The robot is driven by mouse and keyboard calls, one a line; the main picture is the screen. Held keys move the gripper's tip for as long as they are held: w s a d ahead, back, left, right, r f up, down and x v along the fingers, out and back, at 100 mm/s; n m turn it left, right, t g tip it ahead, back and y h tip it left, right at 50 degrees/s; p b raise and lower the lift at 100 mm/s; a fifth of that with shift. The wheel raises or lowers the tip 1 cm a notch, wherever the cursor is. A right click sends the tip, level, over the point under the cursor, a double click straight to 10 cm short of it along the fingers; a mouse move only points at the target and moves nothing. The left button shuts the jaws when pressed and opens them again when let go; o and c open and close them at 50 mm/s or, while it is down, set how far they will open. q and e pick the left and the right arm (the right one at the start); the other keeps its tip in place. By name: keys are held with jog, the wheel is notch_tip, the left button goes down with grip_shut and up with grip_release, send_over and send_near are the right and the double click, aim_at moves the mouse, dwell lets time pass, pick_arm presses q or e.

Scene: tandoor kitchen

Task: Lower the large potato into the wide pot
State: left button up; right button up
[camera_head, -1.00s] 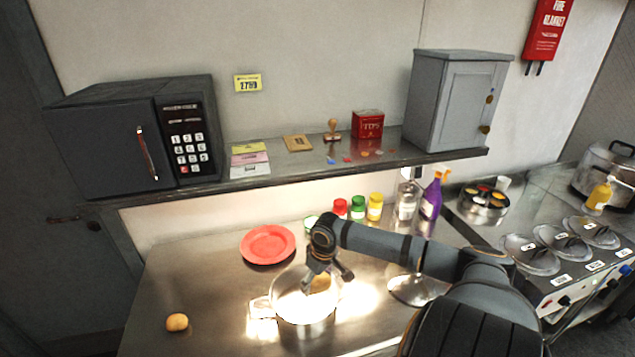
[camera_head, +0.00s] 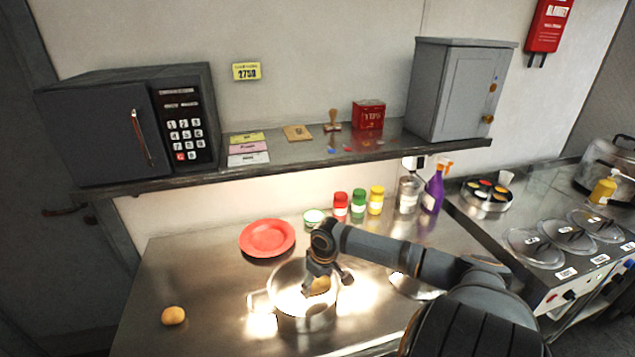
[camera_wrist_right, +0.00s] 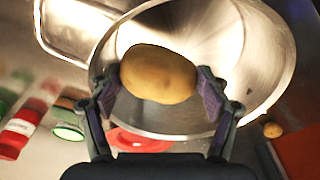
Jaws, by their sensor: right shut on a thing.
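The large potato (camera_wrist_right: 158,74) is held between both fingers of my right gripper (camera_wrist_right: 160,88), which is shut on it. In the right wrist view the potato shows in front of the wide pot's (camera_wrist_right: 262,80) open mouth. In the head view my right gripper (camera_head: 325,278) points down over the shiny metal pot (camera_head: 300,322), and the potato (camera_head: 320,284) shows partly behind the fingers, within the outline of the rim. I cannot tell how deep it is. Glare hides part of the pot. My left gripper is not in view.
A smaller potato (camera_head: 173,316) lies on the counter left of the pot. A red plate (camera_head: 267,238) is behind the pot. Several jars (camera_head: 358,201) and a purple spray bottle (camera_head: 432,193) stand at the back. The counter's left part is mostly clear.

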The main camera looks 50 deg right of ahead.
aim_at(317, 301)
jog(key=shift+f+b, duration=1.75)
jog(key=shift+f, duration=0.75)
dwell(1.3)
jog(key=o, duration=1.2)
jog(key=shift+o, duration=0.3)
